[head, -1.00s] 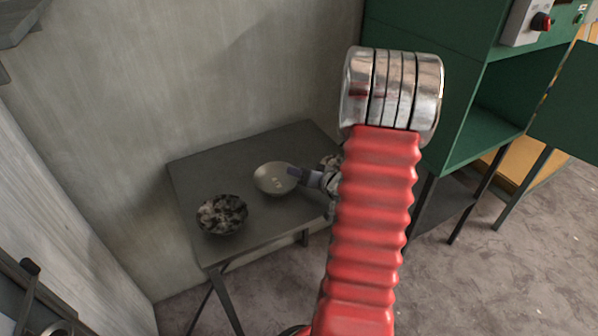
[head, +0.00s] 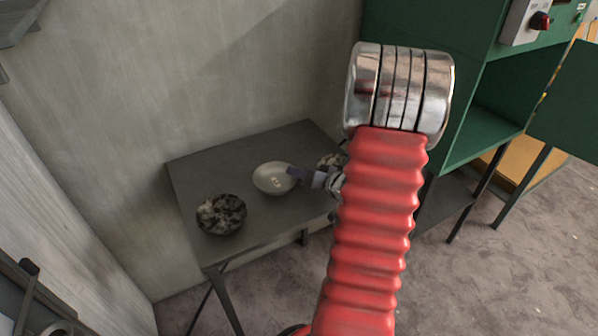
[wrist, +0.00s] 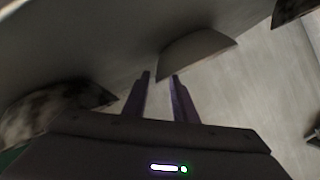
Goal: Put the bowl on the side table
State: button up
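A pale bowl (head: 270,179) stands upright on a dark grey table (head: 245,242) in the head view. My gripper (head: 293,174) reaches in from the right, its fingertips overlapping the bowl's right rim. In the wrist view my gripper (wrist: 159,76) has its two fingers spread with a gap between them. The pale bowl also shows there (wrist: 197,52), just past the fingertips, with its near rim end in line with the gap. I cannot tell whether a finger touches it. My red arm hides part of the table's right side.
A dark speckled bowl (head: 221,214) sits at the table's front left. Another speckled bowl (head: 331,160) is partly hidden behind my gripper. A wall (head: 200,80) stands behind the table and a green cabinet (head: 460,150) to the right.

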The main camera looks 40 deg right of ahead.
jog(key=v, duration=1)
jog(key=shift+r, duration=0.1)
jog(key=shift+w, duration=0.1)
dwell(0.4)
jog(key=shift+w+r, duration=0.1)
jog(key=shift+w, duration=0.1)
jog(key=w+a+r+n+g+h, duration=0.35)
jog(key=w+a+r+h, duration=0.2)
jog(key=a+r, duration=0.4)
jog(key=s+a+r+n+g+y, duration=0.1)
jog(key=s+a, duration=0.3)
jog(key=a, duration=0.4)
jog(key=s+a+r+n+g+y, duration=0.1)
jog(key=s+a+n+g+y, duration=0.1)
jog(key=a, duration=0.7)
jog(key=s+a+r+n+g+y, duration=0.1)
jog(key=s+a+y, duration=0.3)
jog(key=a, duration=0.5)
jog(key=s+n, duration=0.1)
jog(key=s, duration=0.1)
jog(key=shift+s+a+r, duration=0.25)
jog(key=shift+s+r, duration=0.05)
jog(key=shift+r, duration=0.1)
